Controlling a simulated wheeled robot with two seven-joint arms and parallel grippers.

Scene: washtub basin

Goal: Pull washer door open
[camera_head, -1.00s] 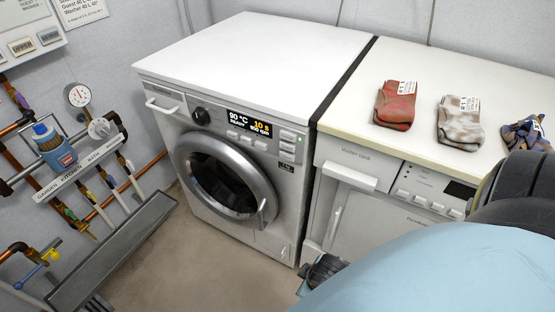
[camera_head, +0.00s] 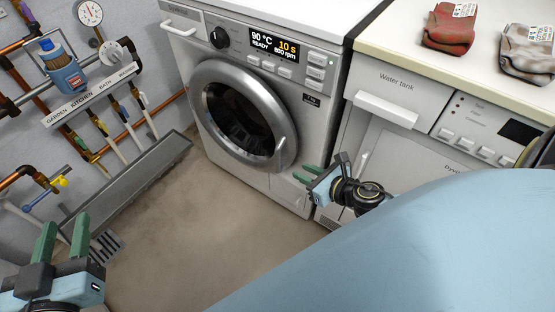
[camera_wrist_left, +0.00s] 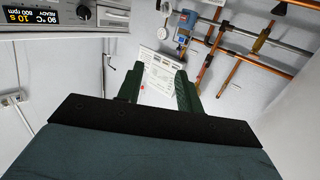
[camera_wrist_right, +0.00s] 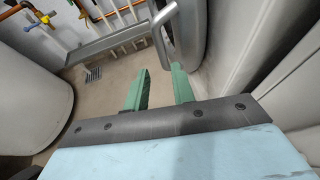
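The white washer (camera_head: 270,190) stands at the centre of the head view with its round grey-rimmed door (camera_head: 240,112) shut. The door handle (camera_head: 281,152) is on the right of the rim; it also shows as a grey loop in the right wrist view (camera_wrist_right: 160,35). My right gripper (camera_head: 310,174) is open and empty, just right of and below the handle, apart from it in the head view. In the right wrist view its green fingers (camera_wrist_right: 160,82) point toward the handle. My left gripper (camera_head: 62,240) is open and empty at the lower left, far from the washer.
A dryer (camera_head: 405,140) stands right of the washer, close to my right gripper, with folded socks (camera_head: 450,30) on top. Pipes, a gauge (camera_head: 89,13) and a drain trough (camera_head: 130,185) line the left wall. The floor before the washer is clear.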

